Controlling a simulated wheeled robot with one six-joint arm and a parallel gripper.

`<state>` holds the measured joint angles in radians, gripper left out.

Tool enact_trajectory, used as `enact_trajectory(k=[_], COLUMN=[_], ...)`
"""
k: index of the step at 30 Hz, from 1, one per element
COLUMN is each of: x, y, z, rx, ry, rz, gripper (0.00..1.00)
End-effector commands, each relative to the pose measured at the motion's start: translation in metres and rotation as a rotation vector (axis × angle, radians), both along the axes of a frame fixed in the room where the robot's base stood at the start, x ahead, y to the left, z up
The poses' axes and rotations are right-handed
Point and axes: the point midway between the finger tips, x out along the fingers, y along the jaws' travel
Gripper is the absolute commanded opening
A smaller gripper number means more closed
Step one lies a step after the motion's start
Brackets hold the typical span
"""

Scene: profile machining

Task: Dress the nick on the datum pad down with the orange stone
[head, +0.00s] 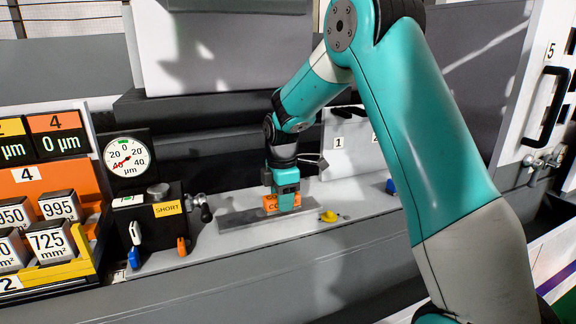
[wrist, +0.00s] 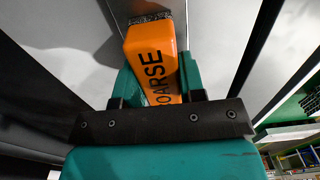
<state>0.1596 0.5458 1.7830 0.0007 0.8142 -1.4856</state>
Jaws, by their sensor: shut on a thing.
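My gripper (head: 287,200) is shut on an orange stone (head: 270,203) marked COARSE. The stone also fills the middle of the wrist view (wrist: 155,65), between the teal fingers, with a dark speckled strip at its far end. In the head view the stone is low over a long grey metal bar (head: 240,218) on the light grey ledge. Whether it touches the metal cannot be told. I cannot tell which surface is the datum pad, and no nick can be made out.
A round dial gauge (head: 127,158) stands left, above a black box with a yellow SHORT label (head: 167,209). Numbered blocks fill an orange rack (head: 45,190) at far left. A yellow knob (head: 328,216) is right of the bar. The ledge's right part is mostly clear.

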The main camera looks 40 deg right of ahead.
Motion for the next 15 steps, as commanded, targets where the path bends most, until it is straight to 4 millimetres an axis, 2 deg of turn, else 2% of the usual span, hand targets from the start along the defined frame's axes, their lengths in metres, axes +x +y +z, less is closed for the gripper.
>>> enact_trajectory(k=[3,15], x=[0.001,0.002], y=[0.003,0.01], z=[0.029,0.063], rx=[0.0,0.001], ry=[-0.005,-0.002], rz=[0.005,0.014], gripper=[0.11,0.11])
